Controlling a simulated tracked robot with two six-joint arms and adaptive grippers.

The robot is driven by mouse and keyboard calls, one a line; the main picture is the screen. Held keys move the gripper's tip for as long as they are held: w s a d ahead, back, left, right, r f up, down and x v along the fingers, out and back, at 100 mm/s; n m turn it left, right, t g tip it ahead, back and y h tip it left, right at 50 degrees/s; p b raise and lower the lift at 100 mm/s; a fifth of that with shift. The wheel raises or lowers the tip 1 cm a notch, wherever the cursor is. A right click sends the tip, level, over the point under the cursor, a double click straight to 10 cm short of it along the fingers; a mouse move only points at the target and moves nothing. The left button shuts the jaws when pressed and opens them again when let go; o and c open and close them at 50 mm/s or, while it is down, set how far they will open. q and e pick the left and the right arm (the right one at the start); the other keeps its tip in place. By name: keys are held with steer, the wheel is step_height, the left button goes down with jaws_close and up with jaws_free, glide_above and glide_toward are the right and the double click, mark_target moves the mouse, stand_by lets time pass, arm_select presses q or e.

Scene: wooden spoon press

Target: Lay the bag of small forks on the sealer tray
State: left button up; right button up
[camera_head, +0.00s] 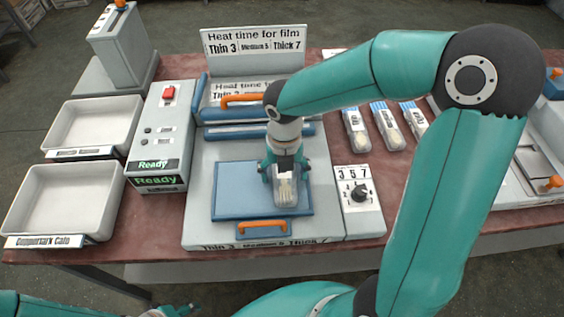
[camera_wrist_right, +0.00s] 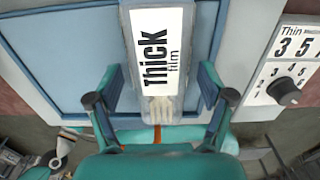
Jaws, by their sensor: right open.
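A clear bag of pale wooden cutlery (camera_head: 285,193) with a white "Thick film" label lies over the blue sealer tray (camera_head: 235,190), right of its middle. In the right wrist view the bag (camera_wrist_right: 158,108) runs lengthwise between my fingers, with the cutlery ends towards me. My right gripper (camera_head: 284,172) is open around the bag, with a visible gap on each side of it. The wrist view cannot settle whether the bag rests flat on the tray. Part of my left gripper (camera_head: 178,310) shows at the bottom edge; its fingers are unclear.
Several labelled bags, such as this one (camera_head: 387,126), lie on the red table to the right. A heat dial (camera_head: 360,193) sits right of the tray. The "Ready" control box (camera_head: 161,140) and two white bins (camera_head: 60,200) are left.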

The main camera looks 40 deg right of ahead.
mark_target(284, 173)
step_height(284, 173, up, 12)
steer(key=p, duration=0.1)
stand_by(0.4)
stand_by(0.4)
